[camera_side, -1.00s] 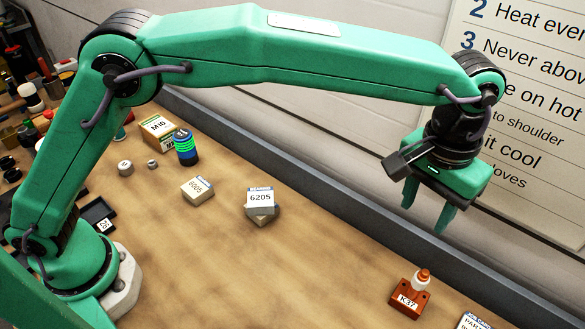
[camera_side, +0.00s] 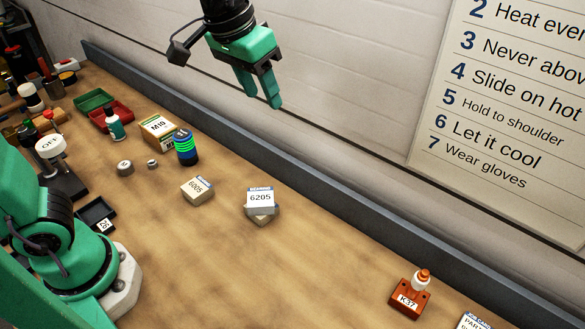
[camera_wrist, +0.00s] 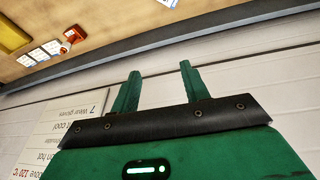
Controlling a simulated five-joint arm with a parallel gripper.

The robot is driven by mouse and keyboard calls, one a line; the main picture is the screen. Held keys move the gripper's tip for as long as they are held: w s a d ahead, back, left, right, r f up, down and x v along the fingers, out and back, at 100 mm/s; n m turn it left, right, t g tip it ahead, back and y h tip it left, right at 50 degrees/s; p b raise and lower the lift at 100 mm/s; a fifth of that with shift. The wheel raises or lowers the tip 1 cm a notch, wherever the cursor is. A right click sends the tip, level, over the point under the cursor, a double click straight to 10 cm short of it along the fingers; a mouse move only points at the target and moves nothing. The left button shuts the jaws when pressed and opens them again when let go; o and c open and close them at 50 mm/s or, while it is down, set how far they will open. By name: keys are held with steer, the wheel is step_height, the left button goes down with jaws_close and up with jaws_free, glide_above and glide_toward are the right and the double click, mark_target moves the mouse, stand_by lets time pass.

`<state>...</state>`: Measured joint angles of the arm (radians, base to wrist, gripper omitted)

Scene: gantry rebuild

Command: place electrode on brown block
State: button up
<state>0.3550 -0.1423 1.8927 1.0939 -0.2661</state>
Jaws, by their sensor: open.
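The brown block (camera_side: 408,300), labelled K37, lies on the bench at the lower right of the side view. My gripper (camera_side: 261,97) is open and empty, high up in front of the wall, far from the block. Its two fingers show apart in the wrist view (camera_wrist: 160,70).
Two stacked boxes marked 6205 (camera_side: 260,198), a 6005 box (camera_side: 197,191), a blue-green banded cylinder (camera_side: 185,148) and an M10 box (camera_side: 158,131) stand on the bench. A dark ledge (camera_side: 330,212) runs along the wall. The bench between the boxes and the block is clear.

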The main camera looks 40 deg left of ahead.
steer(key=s+a+f+t, duration=0.1)
steer(key=s+a+f, duration=0.1)
steer(key=s+a, duration=0.4)
steer(key=s+a+f+n+t+y, duration=0.1)
steer(key=s+a+f, duration=0.2)
steer(key=s+a, duration=0.4)
steer(key=shift+f, duration=0.35)
steer(key=shift+s+a, duration=0.1)
